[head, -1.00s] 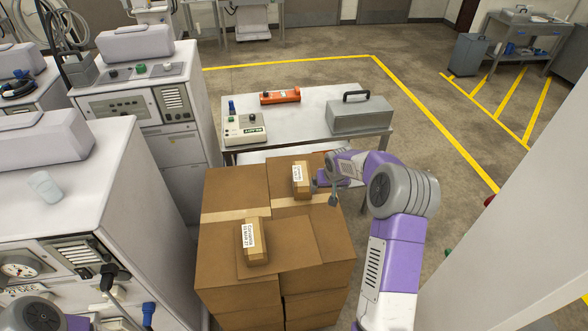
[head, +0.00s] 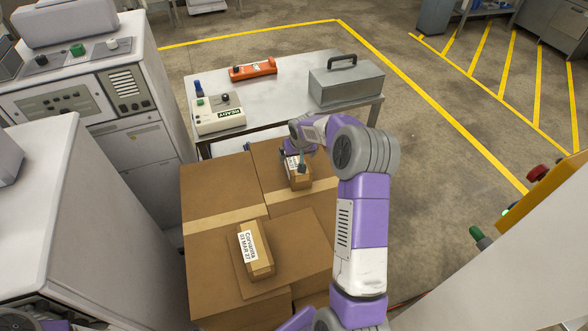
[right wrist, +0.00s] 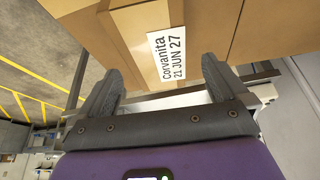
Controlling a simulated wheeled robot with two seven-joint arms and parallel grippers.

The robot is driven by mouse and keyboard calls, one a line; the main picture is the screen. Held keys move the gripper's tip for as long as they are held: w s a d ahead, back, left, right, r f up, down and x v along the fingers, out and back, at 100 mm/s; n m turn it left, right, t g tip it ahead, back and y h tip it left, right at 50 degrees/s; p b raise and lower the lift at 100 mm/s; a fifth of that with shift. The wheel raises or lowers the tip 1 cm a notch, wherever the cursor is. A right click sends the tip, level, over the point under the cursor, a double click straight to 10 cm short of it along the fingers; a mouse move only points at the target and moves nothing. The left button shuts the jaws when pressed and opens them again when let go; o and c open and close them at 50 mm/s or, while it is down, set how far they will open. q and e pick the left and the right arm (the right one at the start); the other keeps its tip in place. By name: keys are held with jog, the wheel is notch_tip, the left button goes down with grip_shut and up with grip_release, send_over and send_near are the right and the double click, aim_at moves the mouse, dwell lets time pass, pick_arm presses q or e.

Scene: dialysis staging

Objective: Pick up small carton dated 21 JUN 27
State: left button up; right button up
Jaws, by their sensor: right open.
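The small carton (head: 299,183) dated 21 JUN 27 stands on the far right part of the stacked brown boxes. Its white label reads "Corvanita 21 JUN 27" in the right wrist view, where the carton (right wrist: 190,22) fills the upper middle. My right gripper (head: 299,165) is open at the carton's far upper end, partly covering it in the head view. In the right wrist view the fingers of my right gripper (right wrist: 160,66) are spread to either side of the label; I cannot tell whether they touch the carton. My left gripper is not in view.
A second small carton (head: 260,260), dated 03 MAR 27, lies nearer on the box stack (head: 215,195). Behind is a metal table (head: 270,105) with a grey toolbox (head: 345,88), an orange device (head: 253,70) and a READY box (head: 217,117). White machines stand left.

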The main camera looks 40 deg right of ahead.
aim_at(297, 159)
jog(key=shift+x, duration=0.85)
jog(key=x, duration=0.5)
jog(key=shift+s+d+f, duration=0.1)
jog(key=shift+s+d, duration=0.05)
jog(key=shift+d, duration=0.15)
jog(key=shift+f+b, duration=0.25)
jog(key=shift+b, duration=0.3)
jog(key=c, duration=1.1)
jog(key=shift+r, duration=0.1)
jog(key=shift+c, duration=0.2)
